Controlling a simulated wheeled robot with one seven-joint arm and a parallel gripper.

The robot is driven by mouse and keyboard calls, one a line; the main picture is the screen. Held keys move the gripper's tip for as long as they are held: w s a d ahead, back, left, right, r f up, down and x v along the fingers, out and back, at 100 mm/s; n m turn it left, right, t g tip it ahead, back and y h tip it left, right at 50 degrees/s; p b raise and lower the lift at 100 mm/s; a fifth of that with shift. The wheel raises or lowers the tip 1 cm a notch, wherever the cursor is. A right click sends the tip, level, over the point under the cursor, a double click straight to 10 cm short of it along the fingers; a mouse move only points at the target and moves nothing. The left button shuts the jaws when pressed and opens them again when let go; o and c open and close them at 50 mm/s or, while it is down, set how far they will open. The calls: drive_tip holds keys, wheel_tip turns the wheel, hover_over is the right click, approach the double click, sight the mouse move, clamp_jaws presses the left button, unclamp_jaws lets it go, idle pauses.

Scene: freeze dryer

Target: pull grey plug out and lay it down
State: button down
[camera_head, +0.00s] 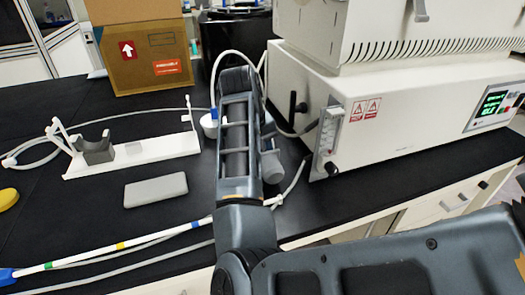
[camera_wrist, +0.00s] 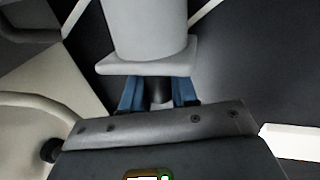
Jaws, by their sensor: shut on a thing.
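In the wrist view, the grey plug (camera_wrist: 150,30) is a smooth light grey cylinder with a wide flat flange at its near end. My gripper (camera_wrist: 159,92) has its two blue fingers just below that flange, shut on a narrower dark part of the plug between them. The plug's far end runs out of the top of the picture, so I cannot tell whether it sits in anything. In the head view, my arm covers the fingertips. A grey rounded part (camera_head: 271,166) shows beside the arm, but I cannot tell whether it is the plug.
The white freeze dryer (camera_head: 400,110) stands at the right. A white stand (camera_head: 140,155) with a dark grey cradle and a grey block (camera_head: 155,190) lie on the black bench at the left. A banded white tube (camera_head: 110,247) crosses the front. A cardboard box (camera_head: 145,50) stands behind.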

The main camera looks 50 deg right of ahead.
drive_tip(key=shift+f+b, duration=0.8)
drive_tip(key=shift+b, duration=0.35)
drive_tip(key=c, duration=0.8)
unclamp_jaws()
drive_tip(key=shift+c, duration=0.2)
drive_tip(key=shift+o, duration=0.3)
drive_tip(key=shift+a, duration=0.1)
drive_tip(key=shift+w+a+r, duration=0.15)
drive_tip(key=shift+a+r, duration=0.1)
drive_tip(key=shift+r, duration=0.3)
drive_tip(key=p+v, duration=0.1)
drive_tip(key=v, duration=0.5)
drive_tip(key=shift+r+p, duration=0.4)
